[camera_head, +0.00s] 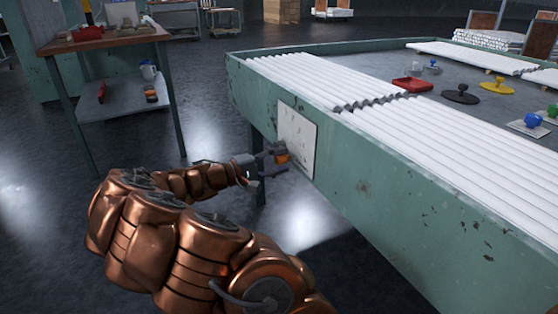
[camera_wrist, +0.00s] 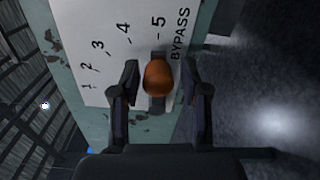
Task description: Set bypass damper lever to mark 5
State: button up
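The bypass damper lever has an orange knob (camera_wrist: 158,77) on a dark stem. In the wrist view the knob lies in line with mark 5 on the white scale plate (camera_wrist: 110,35), which reads 1 to 5 and BYPASS. My gripper (camera_wrist: 159,82) is open, with one finger on each side of the knob; small gaps seem to show between the fingers and the knob. In the head view my gripper (camera_head: 272,156) is at the plate (camera_head: 297,138), and the orange knob (camera_head: 282,158) shows at its tip. The lever's pivot is hidden.
The plate is on the side of a green bench (camera_head: 400,190) carrying white tubes (camera_head: 310,78), a red tray (camera_head: 412,84) and coloured knobs. A wooden-topped side table (camera_head: 105,40) stands at the left. Open floor lies between them.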

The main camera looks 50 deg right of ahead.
jog(key=shift+o, duration=0.6)
jog(key=shift+a, duration=0.1)
jog(key=v, duration=1.1)
jog(key=shift+w+a, duration=0.25)
jog(key=shift+a, duration=0.1)
